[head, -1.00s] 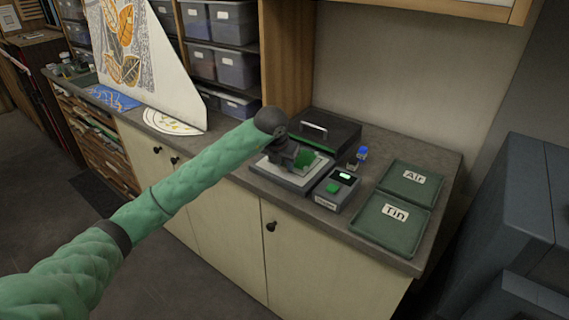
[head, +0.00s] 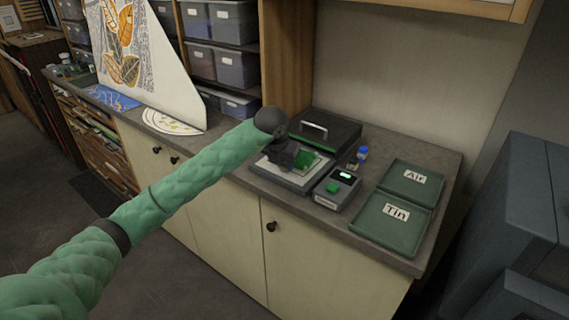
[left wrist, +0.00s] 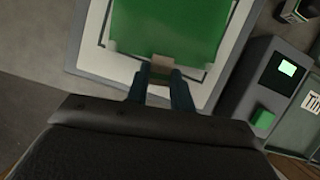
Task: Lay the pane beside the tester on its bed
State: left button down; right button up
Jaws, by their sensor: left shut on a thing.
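A green pane (left wrist: 165,28) shows in the left wrist view, over the pale bed (left wrist: 92,30) of the grey tester. In the head view the pane (head: 306,160) is partly hidden by my left gripper. My left gripper (left wrist: 160,72) is shut on the near edge of the pane, at a small tan piece between its fingertips. The pane lies on or just above the bed; I cannot tell which. The tester's bed (head: 290,184) sits on the counter, with a dark lid with a handle (head: 322,130) behind it. My right gripper is not in view.
A small grey box (head: 336,190) with a lit display and green button stands right of the bed. Green trays labelled Air (head: 411,180) and Tin (head: 392,222) lie at the counter's right. A blue-capped bottle (head: 362,153) stands behind the box.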

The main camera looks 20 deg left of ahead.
pick_arm(q)
jog(key=shift+f, duration=0.15)
dwell(0.4)
jog(key=c, duration=1.1)
grip_release()
jog(key=shift+c, duration=0.2)
jog(key=shift+b, duration=0.3)
